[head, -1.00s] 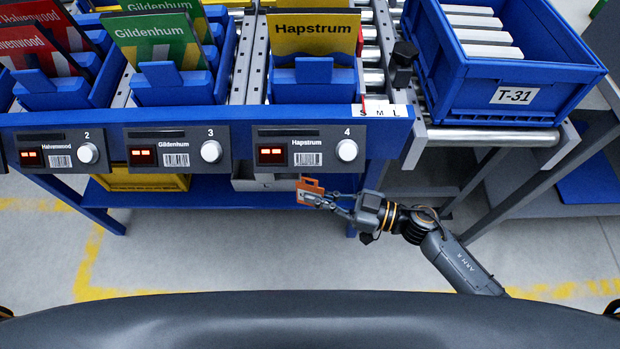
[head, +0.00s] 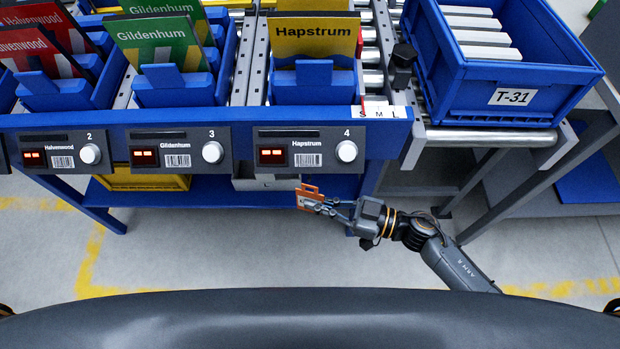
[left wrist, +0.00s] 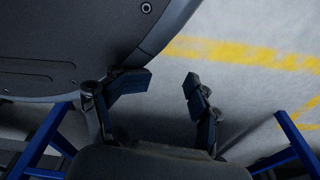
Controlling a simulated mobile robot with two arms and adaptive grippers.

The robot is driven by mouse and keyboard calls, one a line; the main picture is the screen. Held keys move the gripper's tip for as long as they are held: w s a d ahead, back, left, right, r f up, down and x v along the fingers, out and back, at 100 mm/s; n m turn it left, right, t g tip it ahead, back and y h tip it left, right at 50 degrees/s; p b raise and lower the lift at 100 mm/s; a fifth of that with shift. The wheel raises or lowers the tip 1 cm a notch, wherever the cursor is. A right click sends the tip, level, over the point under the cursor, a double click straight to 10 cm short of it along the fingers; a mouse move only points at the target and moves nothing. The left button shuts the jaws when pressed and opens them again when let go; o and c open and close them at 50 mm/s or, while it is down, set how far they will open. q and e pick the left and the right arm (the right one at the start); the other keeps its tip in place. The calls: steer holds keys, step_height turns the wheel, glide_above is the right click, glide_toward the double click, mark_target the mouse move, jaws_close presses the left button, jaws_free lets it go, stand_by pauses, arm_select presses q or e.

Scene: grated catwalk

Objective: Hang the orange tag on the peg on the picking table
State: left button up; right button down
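The orange tag (head: 304,200) is a small flat plate with a slot near its top. My right gripper (head: 318,206) is shut on its right side and holds it upright in front of the picking table (head: 230,117), below the Hapstrum panel and lower than the table's front edge. I cannot make out the peg for certain in the head view. My left gripper (left wrist: 160,92) shows in the left wrist view only. Its fingers are apart with nothing between them, above the grey floor.
The table front carries display panels (head: 308,150) with white knobs. Blue bins (head: 312,85) with coloured packets stand above them. A blue crate (head: 480,90) marked T-31 sits on rollers at the right. A yellow bin (head: 145,180) is below. The floor in front is clear.

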arm_select(q)
steer(key=s, duration=0.2)
steer(key=s+a+f, duration=0.1)
steer(key=shift+s+p, duration=0.1)
steer(key=shift+p, duration=0.2)
arm_select(e)
steer(key=shift+s, duration=0.65)
arm_select(q)
steer(key=shift+s+f, duration=0.15)
arm_select(e)
steer(key=shift+s, duration=0.15)
arm_select(q)
steer(key=shift+s+a+f+g+p, duration=0.15)
steer(key=shift+s+f+p, duration=0.05)
steer(key=shift+s, duration=0.45)
steer(key=shift+s+a+f+g+p, duration=0.15)
steer(key=shift+s, duration=0.5)
arm_select(e)
steer(key=shift+s, duration=0.5)
